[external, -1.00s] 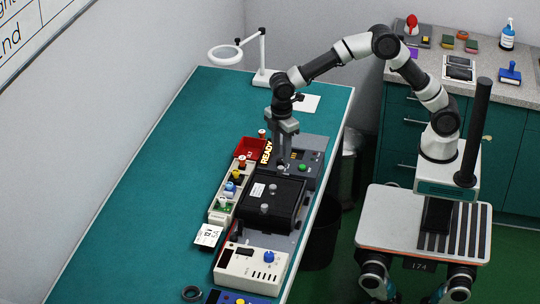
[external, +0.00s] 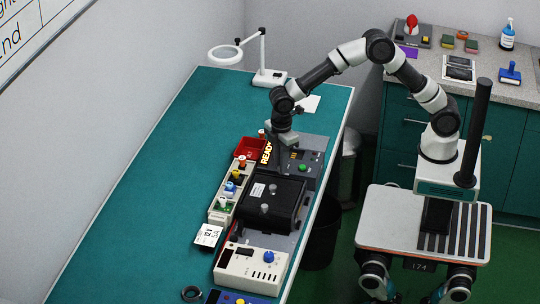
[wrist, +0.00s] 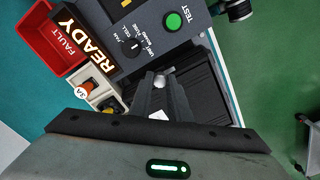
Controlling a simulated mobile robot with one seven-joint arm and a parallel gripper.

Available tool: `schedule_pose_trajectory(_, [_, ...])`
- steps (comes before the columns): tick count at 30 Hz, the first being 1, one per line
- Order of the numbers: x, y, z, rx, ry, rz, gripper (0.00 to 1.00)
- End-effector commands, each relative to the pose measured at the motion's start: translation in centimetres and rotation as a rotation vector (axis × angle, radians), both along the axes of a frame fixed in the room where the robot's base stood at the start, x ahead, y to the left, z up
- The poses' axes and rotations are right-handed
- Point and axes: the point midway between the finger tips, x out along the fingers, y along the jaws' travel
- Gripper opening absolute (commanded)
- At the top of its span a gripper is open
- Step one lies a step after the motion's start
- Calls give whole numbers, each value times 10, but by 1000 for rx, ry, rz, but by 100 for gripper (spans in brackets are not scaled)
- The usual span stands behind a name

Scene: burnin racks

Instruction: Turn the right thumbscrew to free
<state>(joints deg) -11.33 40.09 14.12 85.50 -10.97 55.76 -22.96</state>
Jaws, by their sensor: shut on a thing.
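My gripper (wrist: 158,86) is shut on a small silver knob, the right thumbscrew (wrist: 158,78), at the console end of the black box. The fingers stand on both sides of the knob and hide part of it. In the external view, my gripper (external: 279,167) points down at that end of the black box (external: 288,193), and the held knob is hidden. Two other silver knobs, a nearer one (external: 264,209) and a middle one (external: 272,188), stand upright on the box. I cannot tell how far the held thumbscrew is turned.
A grey console (wrist: 150,30) with a green TEST button (wrist: 173,21) and a dial adjoins the box. A lit READY sign (wrist: 88,42), a red FAULT bin (wrist: 45,40) and a strip of coloured knobs (external: 229,192) stand beside it. The green bench is clear at left.

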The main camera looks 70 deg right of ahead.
Motion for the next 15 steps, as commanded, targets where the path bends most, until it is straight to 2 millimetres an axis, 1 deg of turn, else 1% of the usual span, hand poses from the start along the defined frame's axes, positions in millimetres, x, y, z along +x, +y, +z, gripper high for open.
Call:
schedule_pose_trajectory(6, [0, 0, 0, 0, 0, -102, 0])
schedule_pose_trajectory(12, [0, 0, 0, 0, 0, -102, 0])
schedule_pose_trajectory(13, [0, 0, 0, 0, 0, -102, 20])
schedule_pose_trajectory(15, [0, 0, 0, 0, 0, -101, 32])
